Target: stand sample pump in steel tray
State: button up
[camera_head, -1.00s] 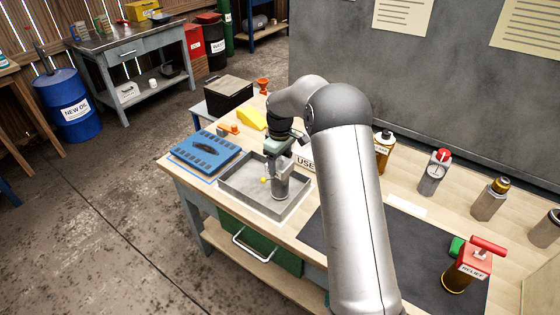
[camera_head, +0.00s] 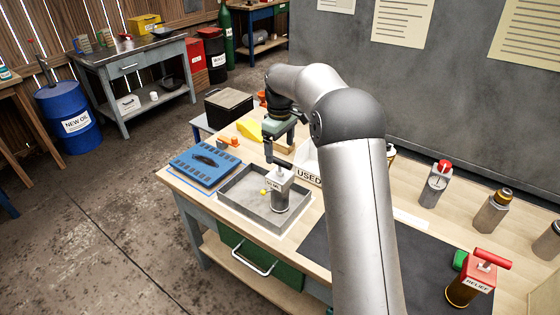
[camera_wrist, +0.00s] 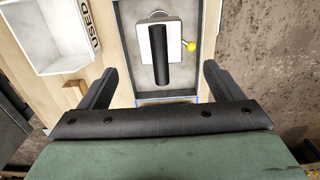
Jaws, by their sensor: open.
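The sample pump (camera_head: 280,198) stands upright in the steel tray (camera_head: 241,208), towards the tray's right side. It has a pale labelled block, a grey cylinder body, a black handle on top and a small yellow knob on its side. My gripper (camera_head: 280,150) is open and empty above the pump, apart from it. In the wrist view the pump (camera_wrist: 150,42) lies ahead, between the lines of my two spread fingers (camera_wrist: 159,72), with its black handle facing the camera. Part of the tray (camera_wrist: 203,30) shows around it.
A white bin marked USED (camera_head: 309,176) stands right behind the tray. A blue slotted board (camera_head: 190,172) lies to its left. A dark mat (camera_head: 345,245) lies to the right, with a red-topped RELIEF unit (camera_head: 472,280). Several bottle-like parts line the back right.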

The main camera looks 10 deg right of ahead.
jog(key=shift+r, duration=0.85)
jog(key=shift+s+r, duration=0.2)
jog(key=shift+s, duration=0.15)
jog(key=s+r+m, duration=0.2)
jog(key=s, duration=0.6)
jog(key=s+r+m, duration=0.2)
jog(key=s, duration=0.7)
jog(key=s+f+m, duration=0.2)
jog(key=s+f, duration=0.1)
jog(key=s, duration=0.8)
jog(key=s+f+m, duration=0.3)
jog(key=s+f, duration=0.1)
jog(key=s, duration=0.7)
notch_tip(320, 180, down, 32)
jog(key=b, duration=3)
jog(key=shift+n+g, duration=0.3)
